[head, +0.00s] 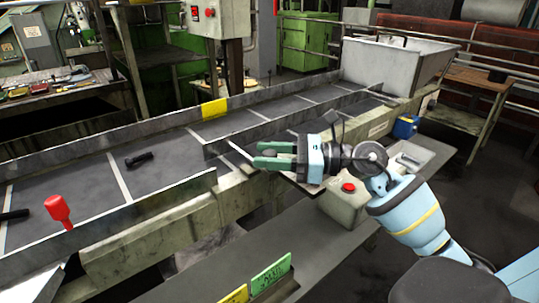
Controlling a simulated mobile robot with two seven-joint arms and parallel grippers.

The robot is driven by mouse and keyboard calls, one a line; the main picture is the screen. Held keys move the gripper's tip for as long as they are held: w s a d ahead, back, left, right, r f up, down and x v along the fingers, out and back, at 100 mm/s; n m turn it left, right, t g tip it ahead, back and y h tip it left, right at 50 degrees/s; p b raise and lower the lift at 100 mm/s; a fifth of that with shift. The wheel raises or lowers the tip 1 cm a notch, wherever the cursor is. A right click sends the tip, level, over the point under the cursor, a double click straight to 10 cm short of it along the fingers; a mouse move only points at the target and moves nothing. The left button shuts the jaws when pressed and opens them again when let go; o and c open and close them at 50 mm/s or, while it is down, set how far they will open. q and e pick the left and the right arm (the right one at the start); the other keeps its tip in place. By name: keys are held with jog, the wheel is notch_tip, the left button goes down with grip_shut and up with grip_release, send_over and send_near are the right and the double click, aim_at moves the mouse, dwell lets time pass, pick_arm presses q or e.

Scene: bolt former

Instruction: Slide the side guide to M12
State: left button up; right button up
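A long channel (65,192) with a dark bed and light cross lines runs from lower left to upper right. A thin upright grey plate (300,118) runs lengthwise inside its right half; it looks like the side guide, but I cannot be sure. A yellow plate (214,108) sits on the far wall. No M12 mark is legible. My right gripper (257,155) is at the channel's near side, close to the upright plate's left end. Its two green fingers point left and look apart, with nothing seen between them. My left gripper is not in view.
A red-handled tool (58,208) stands at the near left wall. A dark bolt (139,160) lies on the bed. A grey box with a red button (347,188) is below my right gripper. A green sign (271,275) stands in front. A grey bin (385,65) is at the far end.

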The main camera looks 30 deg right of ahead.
jog(key=shift+o, duration=0.5)
jog(key=shift+s+d+f, duration=0.1)
jog(key=shift+s+d, duration=0.05)
jog(key=shift+d, duration=0.05)
jog(key=b+v, duration=0.2)
jog(key=v, duration=0.3)
jog(key=shift+s+d, duration=0.15)
jog(key=shift+d, duration=0.1)
jog(key=shift+v, duration=0.95)
jog(key=shift+a, duration=0.1)
